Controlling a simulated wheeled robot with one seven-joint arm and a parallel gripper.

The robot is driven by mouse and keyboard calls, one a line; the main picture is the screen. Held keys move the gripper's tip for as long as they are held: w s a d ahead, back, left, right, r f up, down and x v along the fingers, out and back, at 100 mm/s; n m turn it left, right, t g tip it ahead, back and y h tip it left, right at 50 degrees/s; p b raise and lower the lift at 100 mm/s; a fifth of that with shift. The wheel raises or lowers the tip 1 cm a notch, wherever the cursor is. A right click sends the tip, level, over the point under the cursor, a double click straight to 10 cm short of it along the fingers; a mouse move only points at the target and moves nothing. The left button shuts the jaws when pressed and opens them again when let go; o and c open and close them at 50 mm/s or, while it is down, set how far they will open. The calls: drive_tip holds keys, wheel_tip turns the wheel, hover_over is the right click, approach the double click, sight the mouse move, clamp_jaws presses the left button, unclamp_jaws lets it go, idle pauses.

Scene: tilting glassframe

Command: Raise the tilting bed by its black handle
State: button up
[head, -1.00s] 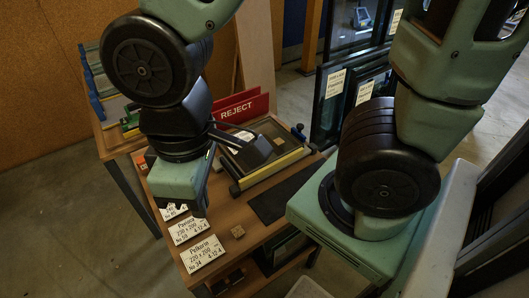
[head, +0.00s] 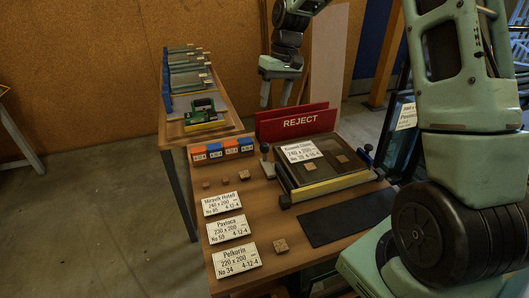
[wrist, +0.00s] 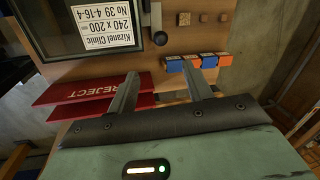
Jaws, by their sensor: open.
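The tilting bed (head: 323,187) is a dark, glass-topped frame with a yellow front strip, lying low on the wooden table in the head view. A label and two small wooden blocks lie on it. The likely black handle (head: 265,148) is a dark knob at the bed's left side. In the wrist view the round black knob (wrist: 160,38) shows beside a pale bar, beyond my fingertips. My gripper (head: 276,100) is open and empty, fingers downward, behind the red sign and apart from the handle. It also shows in the wrist view (wrist: 160,82).
A red REJECT sign (head: 300,122) stands just behind the bed, near my gripper. Orange and blue blocks (head: 215,149) sit left of the handle. White labels (head: 228,229) and small wooden blocks lie at the table's left. A black mat (head: 348,217) lies in front of the bed.

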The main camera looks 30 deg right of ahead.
sight(264, 147)
drive_tip(key=a+f, duration=0.1)
drive_tip(key=f, duration=0.4)
drive_tip(key=a+f+p, duration=0.1)
drive_tip(key=f, duration=0.5)
drive_tip(key=a+f, duration=0.1)
drive_tip(key=f, duration=0.4)
drive_tip(key=shift+a+f, duration=0.25)
clamp_jaws()
drive_tip(key=shift+r, duration=0.15)
